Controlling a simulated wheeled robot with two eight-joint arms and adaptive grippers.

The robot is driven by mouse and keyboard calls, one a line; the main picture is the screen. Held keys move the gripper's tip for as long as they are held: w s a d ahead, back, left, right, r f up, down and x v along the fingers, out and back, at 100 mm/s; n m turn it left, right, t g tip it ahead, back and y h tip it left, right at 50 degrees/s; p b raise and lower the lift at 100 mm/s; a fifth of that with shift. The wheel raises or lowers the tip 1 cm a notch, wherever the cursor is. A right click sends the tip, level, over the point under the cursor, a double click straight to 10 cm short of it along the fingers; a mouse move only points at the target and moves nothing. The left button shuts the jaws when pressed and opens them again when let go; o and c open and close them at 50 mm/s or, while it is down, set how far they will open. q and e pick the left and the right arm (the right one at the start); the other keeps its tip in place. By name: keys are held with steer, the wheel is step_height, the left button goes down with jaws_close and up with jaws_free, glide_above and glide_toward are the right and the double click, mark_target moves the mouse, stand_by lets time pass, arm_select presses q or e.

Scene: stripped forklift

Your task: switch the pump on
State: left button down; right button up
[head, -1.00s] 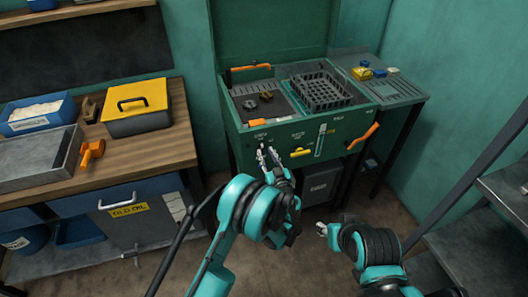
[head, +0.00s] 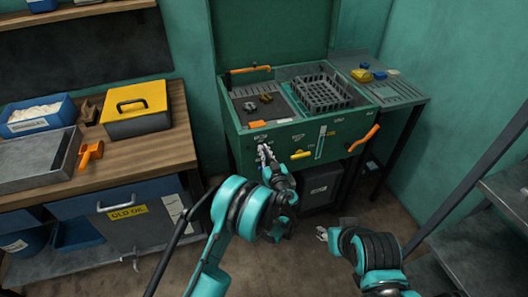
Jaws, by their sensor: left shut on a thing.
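The green parts washer (head: 285,140) stands against the back wall with its lid raised. Its front panel carries white labels too small to read. My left gripper (head: 264,151) is at the left end of this panel, under the leftmost label. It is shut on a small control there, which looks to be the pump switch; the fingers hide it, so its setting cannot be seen. My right gripper (head: 322,234) hangs low in front of the washer, apart from everything; its finger gap is too small to judge.
A yellow handle (head: 301,155) and an orange lever (head: 364,138) are on the panel, right of my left gripper. A black basket (head: 320,92) sits in the washer. A wooden bench (head: 150,150) with a yellow box (head: 135,110) stands left; a metal shelf (head: 505,185) stands right.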

arm_select(q)
steer(key=shift+w+d+f+m, duration=0.1)
steer(key=shift+d+f+m, duration=0.15)
steer(key=shift+m, duration=2)
steer(key=shift+w+d+f+m, duration=0.15)
steer(key=shift+d+m, duration=0.15)
steer(key=shift+m, duration=2)
steer(key=shift+d+f+m, duration=0.2)
steer(key=shift+d+m, duration=0.1)
steer(key=shift+m, duration=1.95)
steer(key=c, duration=1.6)
jaws_free()
steer(key=shift+c, duration=0.2)
